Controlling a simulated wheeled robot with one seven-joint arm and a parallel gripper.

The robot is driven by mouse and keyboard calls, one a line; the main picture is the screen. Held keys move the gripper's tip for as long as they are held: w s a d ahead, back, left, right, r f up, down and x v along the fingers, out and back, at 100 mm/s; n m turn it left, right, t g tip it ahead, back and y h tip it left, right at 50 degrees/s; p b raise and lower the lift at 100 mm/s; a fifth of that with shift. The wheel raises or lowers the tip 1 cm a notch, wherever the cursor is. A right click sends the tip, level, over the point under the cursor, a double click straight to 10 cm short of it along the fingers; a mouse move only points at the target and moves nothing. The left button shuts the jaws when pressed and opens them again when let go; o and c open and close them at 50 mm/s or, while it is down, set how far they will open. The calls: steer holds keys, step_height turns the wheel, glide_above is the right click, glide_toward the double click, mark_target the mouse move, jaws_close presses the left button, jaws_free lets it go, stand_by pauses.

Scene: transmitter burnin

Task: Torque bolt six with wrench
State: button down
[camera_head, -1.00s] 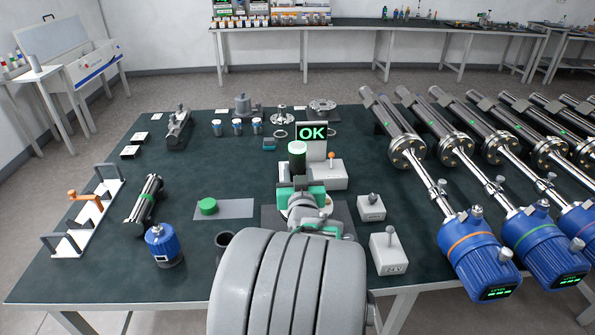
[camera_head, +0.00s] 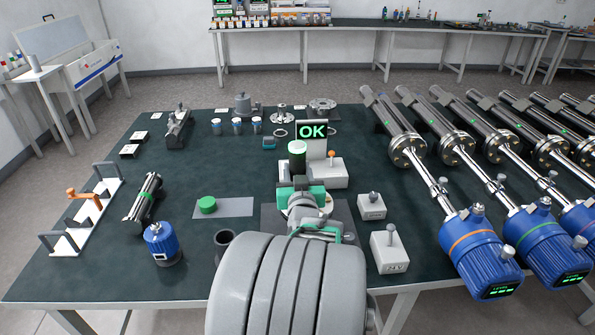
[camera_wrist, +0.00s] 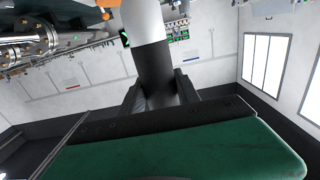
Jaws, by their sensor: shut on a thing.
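My gripper (camera_head: 300,186) is over the dark green bench mat, near its middle. It is shut on a dark upright cylinder with a pale green-white top (camera_head: 298,155). In the wrist view the held cylinder (camera_wrist: 154,70) is dark at its base and white above, between the two fingers. I cannot tell from its shape whether it is the wrench. No bolt can be made out; my wrist and arm hide the bench just in front of the gripper.
Behind the gripper, a display (camera_head: 312,131) reads OK beside a white box with an orange-knobbed lever (camera_head: 331,154). Two lever boxes (camera_head: 389,253) stand to the right, near blue-headed transmitters (camera_head: 478,255). A white rack with an orange tool (camera_head: 84,196) stands left. A green disc (camera_head: 207,205) lies left of centre.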

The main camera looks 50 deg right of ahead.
mark_target(298, 161)
steer(key=shift+f+b, duration=0.35)
steer(key=shift+b, duration=0.6)
stand_by(0.3)
steer(key=shift+r, duration=0.1)
stand_by(0.3)
steer(key=shift+r+p, duration=1.2)
steer(key=shift+r, duration=1.4)
